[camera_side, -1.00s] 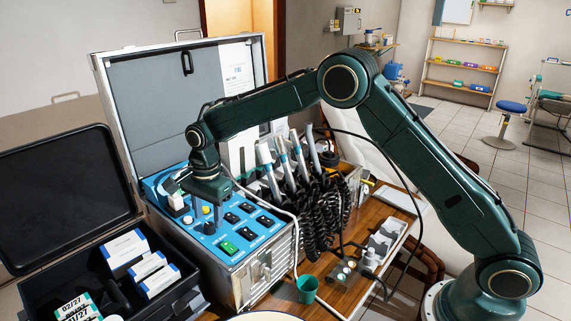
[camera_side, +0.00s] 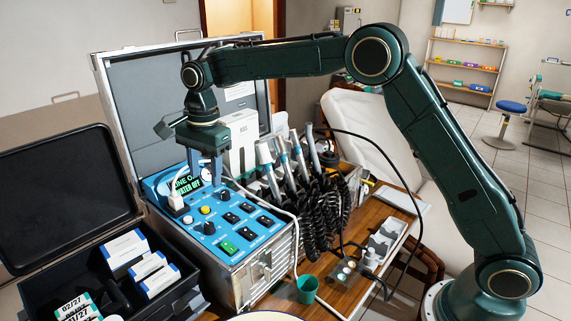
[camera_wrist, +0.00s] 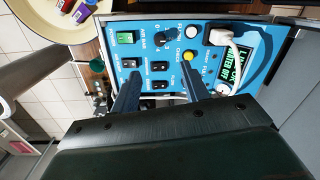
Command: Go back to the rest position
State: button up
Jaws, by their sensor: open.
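My gripper (camera_side: 207,168) hangs pointing down above the blue control panel (camera_side: 254,254) of the metal-cased dental unit. Its two fingers are apart with nothing between them, and they also show in the wrist view (camera_wrist: 158,78). In the side view the fingertips appear a little above the panel, near its back; the exact gap is hard to tell. The panel carries black switches, a green switch (camera_side: 228,248), a yellow knob (camera_wrist: 188,56) and a small lit display (camera_wrist: 234,73). A white plug with a cable (camera_wrist: 222,37) sits on the panel beside the display.
Handpieces with coiled black hoses (camera_side: 325,205) stand to the right of the panel. The open case lid (camera_side: 150,110) rises behind my gripper. An open black box (camera_side: 30,290) with white cartons lies at left. A green cup (camera_side: 307,289) stands on the wooden table.

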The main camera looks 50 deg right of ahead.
jog(key=shift+r, duration=0.1)
jog(key=s+d+r+n+t, duration=0.1)
jog(key=s+d+r+n, duration=0.4)
jog(key=s, duration=0.4)
jog(key=s+d+r+n+t, duration=0.25)
jog(key=s+r, duration=0.35)
jog(key=s, duration=0.3)
jog(key=s+d+f+n, duration=0.1)
jog(key=s+d+n, duration=0.1)
jog(key=s, duration=0.4)
jog(key=s+d+f+n+t, duration=0.1)
jog(key=s+f+n, duration=0.1)
jog(key=s, duration=0.5)
jog(key=s+d+f+n, duration=0.1)
jog(key=s+d+n, duration=0.1)
jog(key=s+n, duration=0.2)
jog(key=shift+s+d+f+h, duration=0.3)
jog(key=shift+s+d, duration=0.05)
jog(key=shift+s, duration=0.8)
jog(key=shift+t, duration=0.25)
